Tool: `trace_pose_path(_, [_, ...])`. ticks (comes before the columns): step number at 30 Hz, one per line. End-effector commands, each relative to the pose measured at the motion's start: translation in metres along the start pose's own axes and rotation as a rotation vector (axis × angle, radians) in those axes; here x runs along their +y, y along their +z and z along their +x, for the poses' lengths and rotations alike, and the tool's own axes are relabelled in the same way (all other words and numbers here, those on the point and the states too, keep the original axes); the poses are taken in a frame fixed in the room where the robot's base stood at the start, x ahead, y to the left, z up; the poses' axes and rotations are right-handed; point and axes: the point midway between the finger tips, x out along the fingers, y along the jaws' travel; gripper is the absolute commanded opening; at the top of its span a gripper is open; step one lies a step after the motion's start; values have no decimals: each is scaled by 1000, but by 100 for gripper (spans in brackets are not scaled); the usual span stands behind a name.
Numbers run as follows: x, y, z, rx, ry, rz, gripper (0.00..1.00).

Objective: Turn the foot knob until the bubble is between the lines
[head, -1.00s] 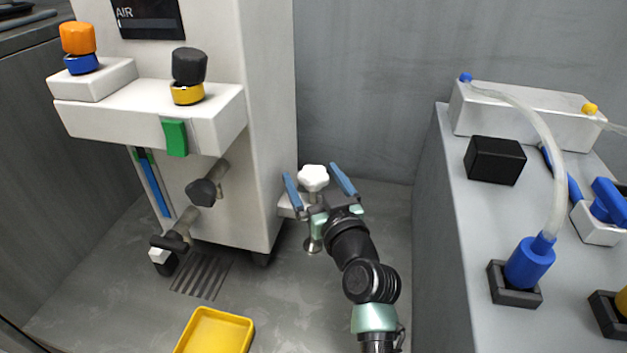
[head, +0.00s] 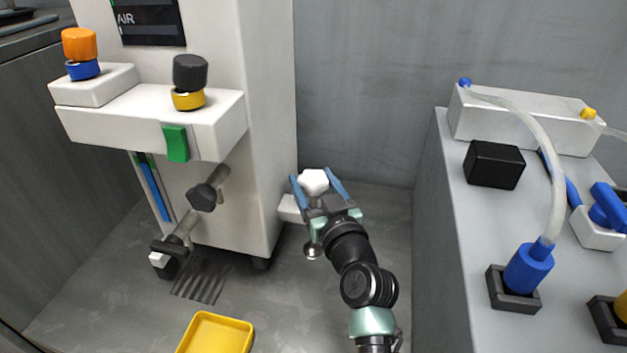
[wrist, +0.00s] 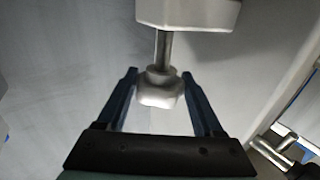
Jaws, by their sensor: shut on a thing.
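The white, lobed foot knob (head: 313,182) stands at the lower right side of the white machine (head: 270,130), by a small white bracket (head: 290,208). My gripper (head: 313,175) is shut on the knob, with a blue finger on either side. In the wrist view the knob (wrist: 160,90) sits between the fingers of my gripper (wrist: 159,74), on a metal stem (wrist: 163,50) that runs to a white block (wrist: 190,12). A round metal foot (head: 312,252) shows below the gripper, near the floor. I cannot make out the bubble or its lines in either view.
A grey bench (head: 455,240) with hoses and blue fittings stands on the right. A yellow tray (head: 215,335) lies on the floor at the front. Dark-knobbed rods (head: 202,197) stick out of the machine's front. Some clear floor lies between machine and bench.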

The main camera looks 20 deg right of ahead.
Motion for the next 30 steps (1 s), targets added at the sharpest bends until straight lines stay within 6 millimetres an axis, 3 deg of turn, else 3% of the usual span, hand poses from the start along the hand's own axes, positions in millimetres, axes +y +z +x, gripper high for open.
trace_pose_path(30, [-4,-7,0,-7,325,3,13])
